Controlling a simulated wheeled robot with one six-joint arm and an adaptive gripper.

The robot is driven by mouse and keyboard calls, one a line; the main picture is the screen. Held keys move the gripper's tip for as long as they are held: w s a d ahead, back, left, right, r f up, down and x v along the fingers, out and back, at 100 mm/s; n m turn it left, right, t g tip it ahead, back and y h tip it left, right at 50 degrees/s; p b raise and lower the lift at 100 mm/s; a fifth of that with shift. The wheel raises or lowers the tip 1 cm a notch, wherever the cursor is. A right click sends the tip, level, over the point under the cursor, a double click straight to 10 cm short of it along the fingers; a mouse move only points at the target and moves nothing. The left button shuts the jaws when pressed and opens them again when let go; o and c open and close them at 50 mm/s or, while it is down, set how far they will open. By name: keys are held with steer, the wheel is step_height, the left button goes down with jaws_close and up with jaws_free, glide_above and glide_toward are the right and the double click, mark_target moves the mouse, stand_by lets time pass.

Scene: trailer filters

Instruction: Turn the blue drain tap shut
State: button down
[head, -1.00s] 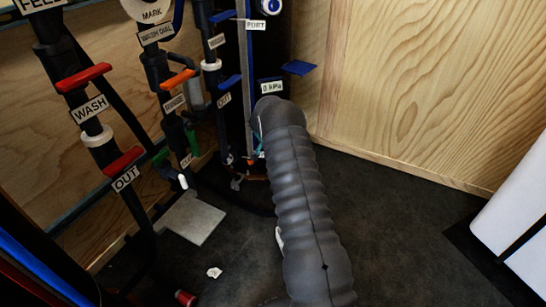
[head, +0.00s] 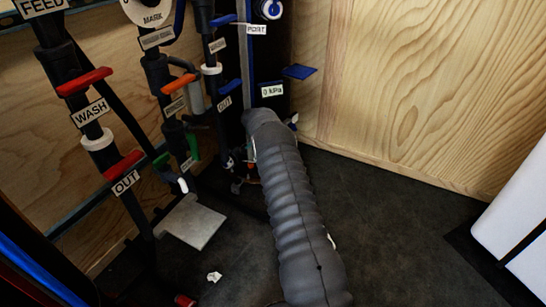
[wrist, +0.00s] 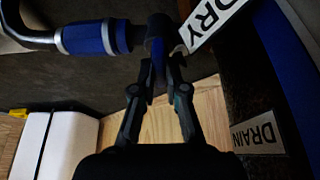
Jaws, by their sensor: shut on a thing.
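In the wrist view my gripper (wrist: 159,72) is shut on a dark bluish lever (wrist: 158,84), which I take to be the drain tap. The lever shows as a narrow strip between the fingertips, below a dark pipe body (wrist: 160,35). Its exact angle is hard to tell in the shade. A DRAIN label (wrist: 258,134) is to the right of the fingers, and a DRY label (wrist: 213,20) is above right. In the head view my grey sleeved arm reaches low beside the pipe stand and hides the drain tap and most of my gripper.
A pipe with a blue collar (wrist: 88,39) runs left of the fingers. In the head view red levers (head: 84,81), an orange lever (head: 178,83) and a blue lever (head: 299,72) stick out from the pipes. A grey plate (head: 195,222) lies on the floor; the right floor is open.

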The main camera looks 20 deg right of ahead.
stand_by(0.4)
steer(key=c, duration=1.2)
jaws_free()
steer(key=shift+d, duration=0.1)
steer(key=v, duration=0.6)
steer(key=shift+r, duration=0.3)
steer(key=shift+a+r, duration=0.35)
steer(key=shift+r, duration=0.05)
